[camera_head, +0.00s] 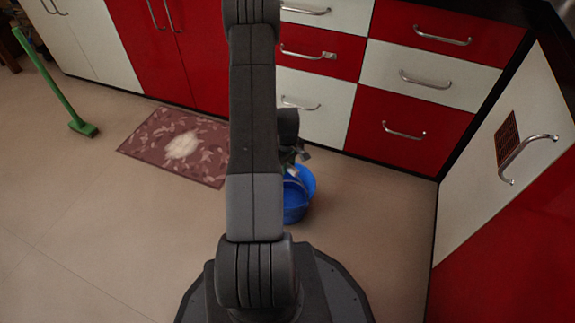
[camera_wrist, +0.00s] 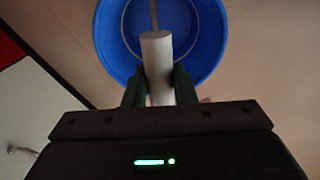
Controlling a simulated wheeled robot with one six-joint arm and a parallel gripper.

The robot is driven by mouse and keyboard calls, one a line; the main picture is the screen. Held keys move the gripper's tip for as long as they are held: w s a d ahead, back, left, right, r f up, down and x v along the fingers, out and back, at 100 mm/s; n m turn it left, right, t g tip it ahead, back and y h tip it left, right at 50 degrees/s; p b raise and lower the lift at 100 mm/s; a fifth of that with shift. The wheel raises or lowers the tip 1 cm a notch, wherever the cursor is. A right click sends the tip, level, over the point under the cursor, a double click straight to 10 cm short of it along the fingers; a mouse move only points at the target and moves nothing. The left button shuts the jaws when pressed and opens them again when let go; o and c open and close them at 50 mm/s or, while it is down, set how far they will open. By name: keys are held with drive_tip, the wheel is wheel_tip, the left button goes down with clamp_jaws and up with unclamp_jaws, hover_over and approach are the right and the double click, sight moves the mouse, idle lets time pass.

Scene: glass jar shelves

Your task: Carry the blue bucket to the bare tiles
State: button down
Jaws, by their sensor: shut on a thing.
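The blue bucket (camera_head: 297,196) is just in front of the red and white drawers, partly hidden behind my arm in the head view. In the wrist view the blue bucket (camera_wrist: 208,40) is seen from above, with its wire handle running to a white grip (camera_wrist: 157,50). My gripper (camera_wrist: 158,84) is shut on that white handle grip, one finger on each side. In the head view my gripper (camera_head: 291,163) is small and partly hidden by my arm. I cannot tell whether the bucket touches the floor.
A patterned reddish mat (camera_head: 160,140) with a pale patch lies left of the bucket. A green broom (camera_head: 83,127) stands farther left. Drawers (camera_head: 402,123) bound the back, and a cabinet (camera_head: 500,215) bounds the right. Bare tiles (camera_head: 90,235) are open at the left front.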

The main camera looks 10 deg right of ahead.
drive_tip(key=shift+f+b, duration=0.3)
drive_tip(key=shift+f, duration=0.1)
idle(0.5)
drive_tip(key=c, duration=1.1)
unclamp_jaws()
drive_tip(key=shift+r, duration=0.15)
drive_tip(key=shift+r+p, duration=2.5)
drive_tip(key=shift+r, duration=1.4)
wheel_tip(320, 180, up, 14)
drive_tip(key=p, duration=0.4)
